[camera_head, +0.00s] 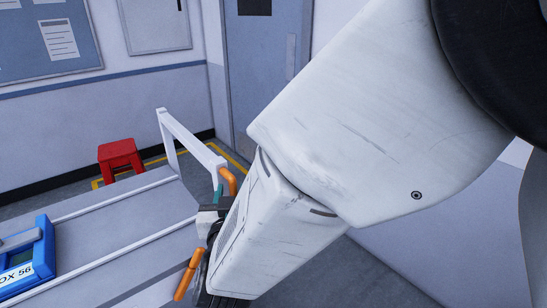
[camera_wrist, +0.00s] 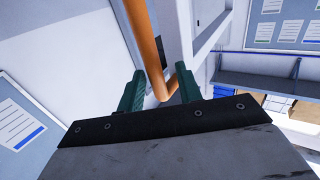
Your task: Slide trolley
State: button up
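The trolley (camera_head: 125,215) is a grey, white-edged bed with a white upright frame (camera_head: 192,138) at its far end. An orange handle (camera_head: 187,275) shows on its near right side, with its middle hidden behind my gripper (camera_head: 212,210). The handle also shows in the wrist view (camera_wrist: 149,45), coming down from the top and bending between the green fingers. My gripper there (camera_wrist: 163,78) has its fingers apart, wider than the bar. I see no clear contact on both sides. My arm hides the trolley's right end.
A blue box (camera_head: 42,245) labelled "OX 56" sits on the bed at left. A red stool (camera_head: 120,158) stands by the wall behind the trolley. A grey door (camera_head: 268,75) is at the back. The wrist view shows a shelf (camera_wrist: 270,82) with boxes below.

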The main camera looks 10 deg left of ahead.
jog(key=v, duration=0.7)
jog(key=shift+a, duration=0.1)
jog(key=s+a+f+n+g+y, duration=0.2)
jog(key=s+a+f+g, duration=0.25)
jog(key=f+g, duration=0.3)
jog(key=s+d+f+n+g, duration=0.1)
jog(key=s+d+n+g, duration=0.1)
jog(key=d+g, duration=0.25)
jog(key=s+d+r+m+g+h, duration=0.1)
jog(key=d+r, duration=0.4)
jog(key=d, duration=0.9)
jog(key=s+d+r+m+g+h, duration=0.1)
jog(key=s+d+r+m+h, duration=0.2)
jog(key=d, duration=1.2)
jog(key=s+d+r+m+g+h, duration=0.2)
jog(key=d+r, duration=0.5)
jog(key=d, duration=0.7)
jog(key=shift+d+r+m+h, duration=0.2)
jog(key=shift+d+m+h, duration=0.1)
jog(key=shift+m+h, duration=0.25)
